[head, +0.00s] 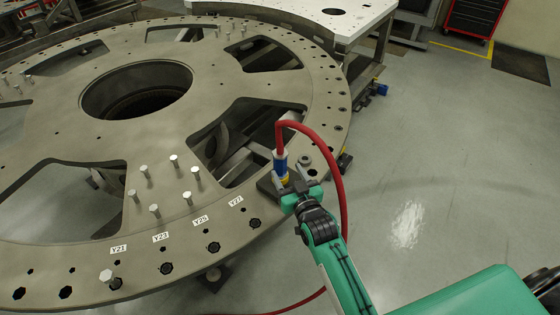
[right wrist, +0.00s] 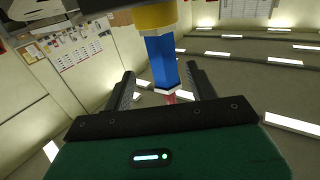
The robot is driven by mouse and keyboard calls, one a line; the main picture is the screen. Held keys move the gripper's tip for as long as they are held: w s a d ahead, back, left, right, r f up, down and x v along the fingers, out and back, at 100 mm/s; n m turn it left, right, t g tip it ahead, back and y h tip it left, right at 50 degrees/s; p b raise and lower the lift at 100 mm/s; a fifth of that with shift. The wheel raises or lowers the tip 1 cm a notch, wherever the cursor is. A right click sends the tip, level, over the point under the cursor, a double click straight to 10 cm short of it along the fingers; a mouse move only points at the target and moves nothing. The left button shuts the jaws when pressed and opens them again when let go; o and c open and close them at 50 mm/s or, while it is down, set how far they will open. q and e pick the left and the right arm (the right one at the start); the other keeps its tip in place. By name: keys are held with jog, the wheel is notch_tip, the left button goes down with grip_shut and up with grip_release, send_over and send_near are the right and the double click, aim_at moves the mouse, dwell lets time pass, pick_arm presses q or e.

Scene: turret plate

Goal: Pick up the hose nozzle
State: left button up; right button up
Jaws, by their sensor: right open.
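The hose nozzle (head: 281,163) stands upright on the near right rim of the turret plate (head: 75,228). It has a blue body and a yellow lower end, and a red hose (head: 334,150) leaves its top. My right gripper (head: 284,182) is at the nozzle, low on its body, with jaws open. In the right wrist view the blue nozzle (right wrist: 163,62) lies between the two dark fingers of the right gripper (right wrist: 160,76), with a gap on each side. Its yellow end (right wrist: 155,17) shows at the top of that view. My left gripper is not in view.
The red hose arcs right of the nozzle and drops beside my right arm to the floor. Several silver pins (head: 145,170) stand on the plate, near labels and dark holes (head: 213,248). A white-topped table (head: 300,8) stands behind. Floor at the right (head: 440,140) is clear.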

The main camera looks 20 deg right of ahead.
aim_at(283, 168)
jog(key=shift+w, duration=0.45)
jog(key=w+p, duration=0.1)
jog(key=w, duration=0.1)
jog(key=w+a+p, duration=0.1)
jog(key=w, duration=0.1)
jog(key=shift+f, duration=0.2)
jog(key=shift+w+d+f, duration=0.1)
jog(key=shift+w, duration=0.15)
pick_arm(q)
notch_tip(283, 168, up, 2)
pick_arm(e)
jog(key=shift+c, duration=0.2)
jog(key=c, duration=1.2)
